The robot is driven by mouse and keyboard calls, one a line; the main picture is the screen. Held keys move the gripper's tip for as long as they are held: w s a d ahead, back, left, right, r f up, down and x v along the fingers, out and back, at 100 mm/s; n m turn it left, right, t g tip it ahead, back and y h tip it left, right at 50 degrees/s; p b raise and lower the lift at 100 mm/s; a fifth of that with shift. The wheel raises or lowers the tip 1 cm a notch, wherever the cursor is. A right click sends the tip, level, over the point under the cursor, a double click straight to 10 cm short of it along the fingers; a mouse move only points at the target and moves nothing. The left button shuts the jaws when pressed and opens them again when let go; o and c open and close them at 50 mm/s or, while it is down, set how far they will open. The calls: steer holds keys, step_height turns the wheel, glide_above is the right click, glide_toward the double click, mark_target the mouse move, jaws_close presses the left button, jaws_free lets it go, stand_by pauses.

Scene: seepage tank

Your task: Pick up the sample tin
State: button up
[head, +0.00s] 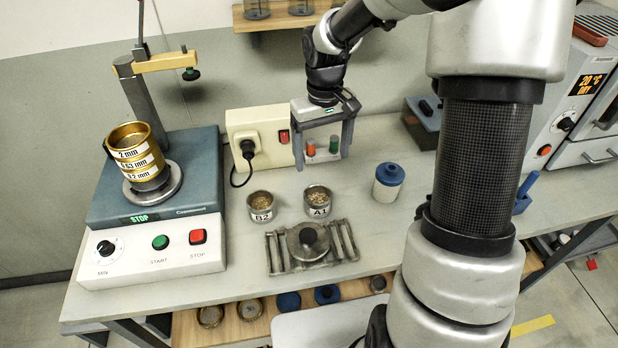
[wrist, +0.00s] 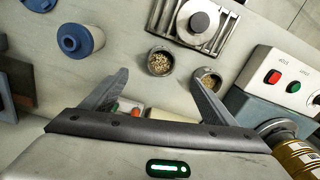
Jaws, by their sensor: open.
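Two open metal sample tins with grainy contents stand upright on the bench. The one labelled A1 (head: 318,203) is right of the one labelled B2 (head: 262,208). In the wrist view, the A1 tin (wrist: 160,62) shows between my fingertips, and the B2 tin (wrist: 208,80) is partly hidden by the right finger. My gripper (head: 323,164) points down, open and empty, above and behind the A1 tin in the head view, apart from both tins. Its spread fingers also show in the wrist view (wrist: 161,78).
A blue-lidded jar (head: 388,183) stands right. The sieve shaker (head: 150,205) is left, a socket box (head: 262,137) behind. Small red and green items (head: 322,148) show between my fingers.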

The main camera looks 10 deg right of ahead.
glide_toward(318, 198)
steer(key=s, duration=0.3)
steer(key=shift+s+a+f, duration=0.1)
steer(key=shift+s+a, duration=0.05)
steer(key=shift+s, duration=0.2)
steer(key=shift+w+a+f, duration=0.1)
steer(key=shift+a+f, duration=0.05)
steer(key=shift+f, duration=1.3)
steer(key=shift+w+a+f, duration=0.1)
steer(key=shift+f, duration=1.35)
steer(key=shift+c, duration=0.3)
steer(key=c, duration=1.2)
steer(key=shift+r, duration=0.1)
step_height(318, 198, up, 10)
steer(key=shift+f, duration=0.1)
